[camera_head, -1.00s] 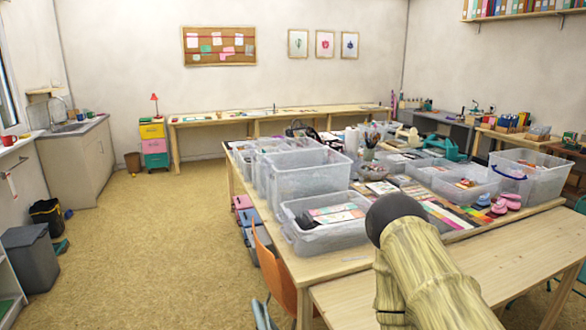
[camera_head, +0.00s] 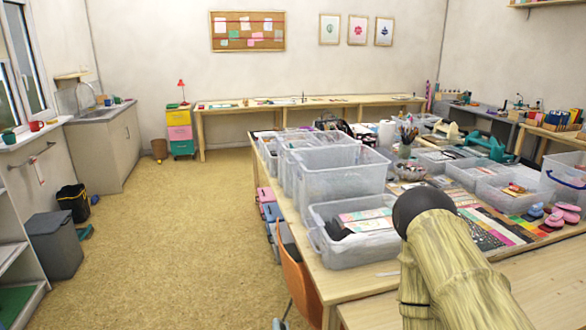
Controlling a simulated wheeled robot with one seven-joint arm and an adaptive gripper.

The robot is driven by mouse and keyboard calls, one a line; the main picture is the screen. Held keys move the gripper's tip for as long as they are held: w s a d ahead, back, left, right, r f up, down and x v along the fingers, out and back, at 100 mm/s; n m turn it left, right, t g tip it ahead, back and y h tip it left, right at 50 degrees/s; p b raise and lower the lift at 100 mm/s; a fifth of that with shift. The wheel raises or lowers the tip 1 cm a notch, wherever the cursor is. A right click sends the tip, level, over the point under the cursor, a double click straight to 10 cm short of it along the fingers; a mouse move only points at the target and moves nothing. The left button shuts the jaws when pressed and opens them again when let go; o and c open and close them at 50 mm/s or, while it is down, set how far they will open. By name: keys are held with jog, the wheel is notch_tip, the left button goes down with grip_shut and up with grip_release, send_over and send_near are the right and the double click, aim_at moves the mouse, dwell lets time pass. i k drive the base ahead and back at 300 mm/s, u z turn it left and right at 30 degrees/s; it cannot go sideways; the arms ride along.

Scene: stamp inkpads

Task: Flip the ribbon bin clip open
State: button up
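Several clear plastic bins stand on the wooden table, among them a tall bin (camera_head: 342,176) and a lower front bin (camera_head: 350,252) with papers and dark items in it. More clear bins stand further right, such as one holding small items (camera_head: 505,197). I cannot tell which is the ribbon bin, and no clip can be made out at this distance. My arm shows at the lower right, with a dark rounded end and pale striped links, in front of the table. My gripper is not in view.
The wooden table (camera_head: 372,284) fills the right side, crowded with bins, stamps and inkpads. An orange chair (camera_head: 299,283) stands at its near left edge. Boxes sit under the table. Open floor (camera_head: 190,230) lies left, with a grey bin (camera_head: 53,246) by the wall.

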aim_at(295, 159)
jog(key=k, duration=1.35)
jog(key=u, duration=0.65)
jog(key=i, duration=0.65)
jog(key=u, duration=0.9)
jog(key=i, duration=1)
jog(key=z, duration=0.8)
jog(key=i, duration=0.9)
jog(key=z, duration=0.9)
